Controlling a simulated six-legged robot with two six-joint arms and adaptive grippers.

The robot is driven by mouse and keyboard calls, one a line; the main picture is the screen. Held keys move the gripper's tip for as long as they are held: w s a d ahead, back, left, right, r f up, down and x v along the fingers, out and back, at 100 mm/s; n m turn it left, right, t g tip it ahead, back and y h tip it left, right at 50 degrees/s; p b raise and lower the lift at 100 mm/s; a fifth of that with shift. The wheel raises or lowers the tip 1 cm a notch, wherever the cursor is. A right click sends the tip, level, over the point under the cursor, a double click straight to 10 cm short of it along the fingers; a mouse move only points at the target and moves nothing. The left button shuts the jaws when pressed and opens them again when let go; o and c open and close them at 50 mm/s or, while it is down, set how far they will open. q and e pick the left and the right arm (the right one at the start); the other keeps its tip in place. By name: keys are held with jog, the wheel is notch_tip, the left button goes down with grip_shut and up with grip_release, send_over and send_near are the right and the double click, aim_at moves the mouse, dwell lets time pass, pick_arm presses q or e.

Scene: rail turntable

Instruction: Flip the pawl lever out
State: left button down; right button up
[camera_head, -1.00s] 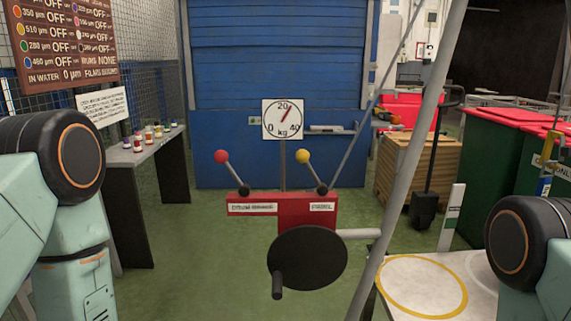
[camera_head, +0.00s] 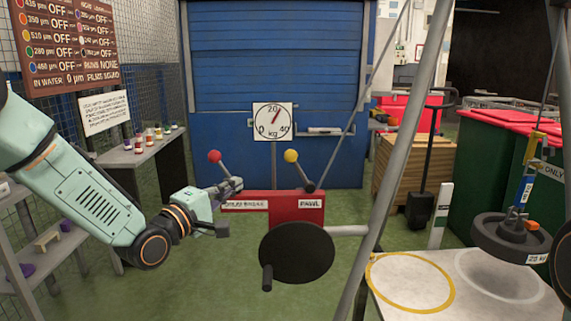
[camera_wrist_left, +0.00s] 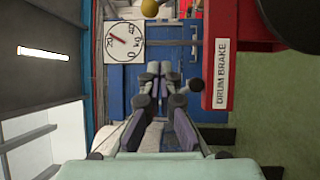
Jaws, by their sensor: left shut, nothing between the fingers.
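The pawl lever (camera_head: 299,170) has a yellow ball knob and leans left from its dark pivot on the red winch housing (camera_head: 285,215), above the "PAWL" label. Its yellow knob (camera_wrist_left: 149,8) also shows at the top of the left wrist view. The drum brake lever (camera_head: 215,158) with a red ball stands to the left. My left gripper (camera_head: 232,187) is shut and empty near the housing's left end, close to the drum brake lever's base and left of the pawl lever. Its closed fingers (camera_wrist_left: 160,72) show in the left wrist view. My right gripper is out of view.
A black crank disc (camera_head: 297,252) hangs below the housing. Grey frame poles (camera_head: 400,150) rise to the right. A dial (camera_head: 273,121) stands behind. A hanging weight (camera_head: 512,238) is above the white platform (camera_head: 410,283) at right. A side table with small jars is at left.

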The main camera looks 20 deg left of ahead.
aim_at(299, 170)
pick_arm(q)
jog(key=shift+a+r+n, duration=0.1)
jog(key=shift+r+n, duration=0.1)
jog(key=shift+n, duration=0.7)
jog(key=shift+s, duration=0.1)
jog(key=shift+r, duration=0.1)
jog(key=s+d+b+x, duration=0.1)
jog(key=d+b+x, duration=0.1)
jog(key=x, duration=1)
jog(key=shift+w+d+r+b, duration=0.4)
jog(key=shift+d+b, duration=0.1)
jog(key=shift+b, duration=0.35)
jog(key=shift+f, duration=0.1)
